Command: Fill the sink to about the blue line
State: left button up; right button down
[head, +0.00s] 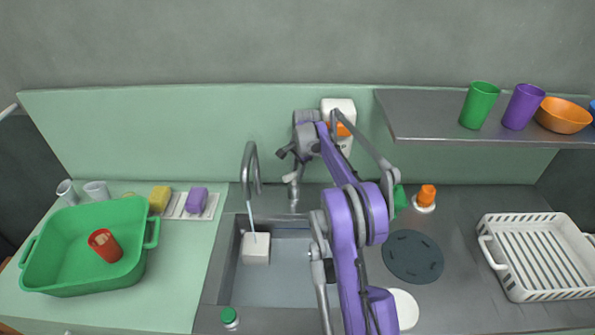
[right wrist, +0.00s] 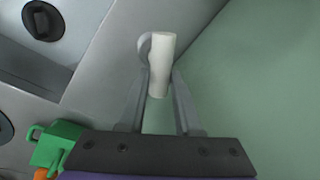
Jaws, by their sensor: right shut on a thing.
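The grey sink (head: 290,283) is set in the counter at the middle of the head view. A curved grey faucet (head: 249,165) stands behind it, and a thin pale stream of water (head: 251,215) falls from its spout. The stream comes down at a whitish block (head: 256,250) inside the sink. My right gripper (head: 290,166) is beside the faucet, at its lever. In the right wrist view its fingers are closed around a white cylindrical handle (right wrist: 160,66). I cannot make out a blue line or a clear water level; my right arm hides the sink's right part. My left gripper is out of view.
A green tub (head: 75,280) holding a red cup (head: 105,245) stands left, near a yellow sponge (head: 160,198) and a purple sponge (head: 197,200). Right are a dark round mat (head: 412,257) and a white dish rack (head: 540,255). A shelf (head: 430,115) overhangs the right.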

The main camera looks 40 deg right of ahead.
jog(key=shift+w+n, duration=0.1)
jog(key=shift+n, duration=0.5)
jog(key=c, duration=0.6)
grip_release()
notch_tip(320, 180, up, 10)
jog(key=shift+r+p, duration=0.1)
jog(key=shift+p, duration=0.25)
